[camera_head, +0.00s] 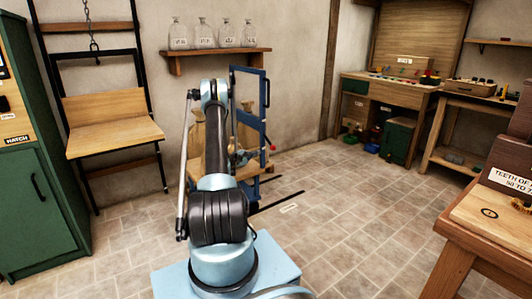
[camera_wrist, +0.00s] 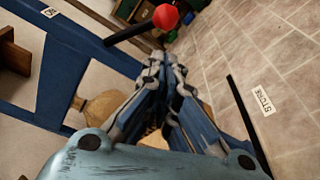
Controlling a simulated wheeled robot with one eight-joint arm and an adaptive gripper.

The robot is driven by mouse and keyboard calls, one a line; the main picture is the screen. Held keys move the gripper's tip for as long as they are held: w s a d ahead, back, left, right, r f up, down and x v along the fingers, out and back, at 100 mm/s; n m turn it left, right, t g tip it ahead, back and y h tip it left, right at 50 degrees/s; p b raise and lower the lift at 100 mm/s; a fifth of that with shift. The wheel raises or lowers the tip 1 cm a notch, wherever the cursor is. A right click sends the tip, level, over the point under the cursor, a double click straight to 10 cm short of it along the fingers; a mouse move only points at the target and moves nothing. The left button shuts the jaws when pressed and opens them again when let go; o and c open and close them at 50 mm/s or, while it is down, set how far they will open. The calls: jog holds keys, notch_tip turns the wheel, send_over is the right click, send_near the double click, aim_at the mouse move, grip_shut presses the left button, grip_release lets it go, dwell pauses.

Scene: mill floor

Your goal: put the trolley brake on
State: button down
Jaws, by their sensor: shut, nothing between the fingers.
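The blue trolley (camera_head: 265,105) stands against the back wall, with tan sacks (camera_head: 195,145) on it, partly hidden by my arm. Its blue frame (camera_wrist: 75,60) and a tan sack (camera_wrist: 97,106) also show in the wrist view. The brake lever is a black bar (camera_wrist: 130,32) with a red knob (camera_wrist: 165,16); the knob is small in the head view (camera_head: 272,147). A small label (camera_wrist: 49,12) sits on the frame near the lever. My gripper (camera_wrist: 158,62) is shut and empty, just below the lever in the wrist picture, apparently apart from it.
A floor sign reading STORE (camera_wrist: 263,99) lies beside a black floor line (camera_wrist: 245,115). A shelf with glass bottles (camera_head: 217,52) hangs above the trolley. A wooden bench (camera_head: 480,215) is at the front right, a green cabinet (camera_head: 40,195) at the left. The middle floor is clear.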

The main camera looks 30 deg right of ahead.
aim_at(269, 142)
jog(key=r+x, duration=0.1)
jog(key=x, duration=0.9)
jog(key=shift+f, duration=0.45)
